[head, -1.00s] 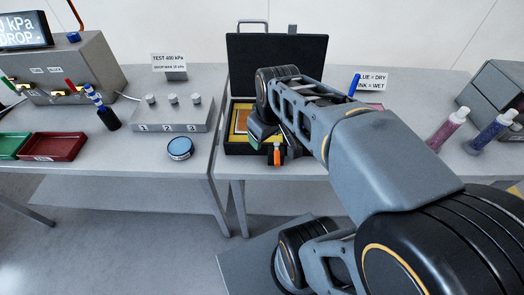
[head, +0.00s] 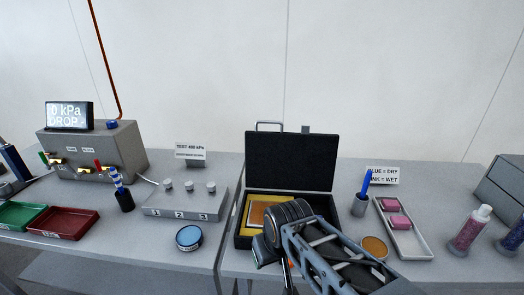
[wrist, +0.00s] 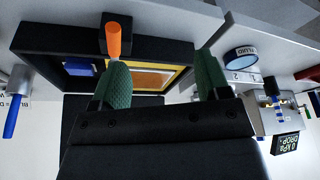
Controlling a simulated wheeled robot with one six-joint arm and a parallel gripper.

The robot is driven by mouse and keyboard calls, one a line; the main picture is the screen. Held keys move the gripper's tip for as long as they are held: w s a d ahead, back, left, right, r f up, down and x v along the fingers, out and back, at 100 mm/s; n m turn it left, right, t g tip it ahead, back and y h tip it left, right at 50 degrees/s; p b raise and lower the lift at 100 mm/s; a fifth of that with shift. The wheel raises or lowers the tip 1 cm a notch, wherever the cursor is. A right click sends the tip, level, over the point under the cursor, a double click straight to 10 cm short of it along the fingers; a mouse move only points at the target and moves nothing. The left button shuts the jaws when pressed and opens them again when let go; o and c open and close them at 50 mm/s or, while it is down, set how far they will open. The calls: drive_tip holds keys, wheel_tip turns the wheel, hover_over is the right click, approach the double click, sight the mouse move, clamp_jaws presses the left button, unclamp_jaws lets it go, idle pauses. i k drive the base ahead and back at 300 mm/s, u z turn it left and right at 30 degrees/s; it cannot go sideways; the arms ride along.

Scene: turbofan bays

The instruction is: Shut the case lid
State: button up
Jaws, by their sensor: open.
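The black case (head: 239,230) stands on the table with its lid (head: 290,162) raised upright at the back. Its inside has a yellow insert (head: 250,218) with an orange-brown panel, partly hidden by my arm. My gripper (head: 265,250) is over the front of the case in the head view. In the wrist view its two green fingers (wrist: 162,75) are spread apart with nothing between them, and the case rim (wrist: 50,45) and inside show beyond. An orange-tipped piece (wrist: 113,40) is at the case's front edge. The lid is mostly hidden there by the gripper body.
A blue-lidded round tin (head: 189,237) and a numbered block (head: 185,200) are left of the case. A cup with a blue pen (head: 360,204), an amber disc (head: 375,247) and a tray of pink pieces (head: 410,240) are on the right.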

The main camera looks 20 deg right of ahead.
sight(303, 160)
drive_tip(key=z, duration=2.1)
drive_tip(key=k, duration=0.95)
drive_tip(key=u, duration=1.3)
drive_tip(key=i, duration=1)
drive_tip(key=z, duration=0.05)
